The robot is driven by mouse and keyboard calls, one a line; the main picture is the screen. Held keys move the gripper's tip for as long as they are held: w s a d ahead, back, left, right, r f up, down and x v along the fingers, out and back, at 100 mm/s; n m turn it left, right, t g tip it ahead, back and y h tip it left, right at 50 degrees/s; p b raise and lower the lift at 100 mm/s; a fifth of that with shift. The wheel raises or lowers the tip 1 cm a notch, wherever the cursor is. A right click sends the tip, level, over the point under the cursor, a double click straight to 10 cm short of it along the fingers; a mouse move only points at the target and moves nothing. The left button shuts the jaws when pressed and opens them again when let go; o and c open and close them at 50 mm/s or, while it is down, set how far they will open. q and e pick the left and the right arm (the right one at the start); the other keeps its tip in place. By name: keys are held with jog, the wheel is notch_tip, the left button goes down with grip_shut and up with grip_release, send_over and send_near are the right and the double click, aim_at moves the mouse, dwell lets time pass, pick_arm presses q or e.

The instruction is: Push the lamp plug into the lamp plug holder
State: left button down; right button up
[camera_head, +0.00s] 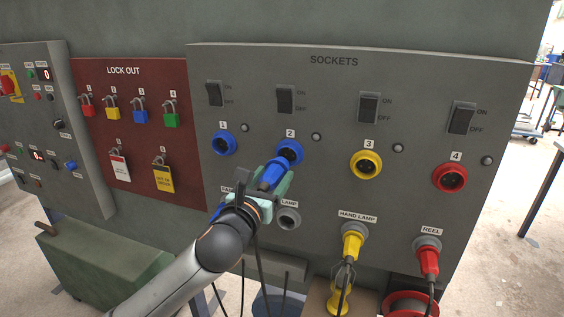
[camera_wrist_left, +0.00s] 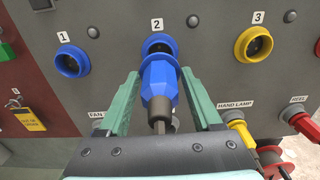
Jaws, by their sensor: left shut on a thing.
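The blue lamp plug (camera_head: 270,174) is held in front of blue socket 2 (camera_head: 290,151), its front end at the socket's ring. I cannot tell whether it sits inside. My left gripper (camera_head: 274,180) is shut on this plug, with a green finger on each side; the wrist view shows the plug (camera_wrist_left: 159,88) between them and pointing at socket 2 (camera_wrist_left: 158,42). The lamp plug holder (camera_head: 289,218) is a grey round ring under the LAMP label, below and right of the gripper. It looks empty. My right gripper is not in view.
Blue socket 1 (camera_head: 224,143), yellow socket 3 (camera_head: 366,164) and red socket 4 (camera_head: 450,177) are empty. A yellow plug (camera_head: 353,243) and a red plug (camera_head: 428,259) sit in lower holders. Cables hang below. The FAN holder is mostly hidden behind my gripper.

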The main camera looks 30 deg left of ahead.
aim_at(262, 187)
pick_arm(q)
jog(key=shift+s, duration=0.1)
jog(key=shift+p+v, duration=0.4)
jog(key=shift+v, duration=2)
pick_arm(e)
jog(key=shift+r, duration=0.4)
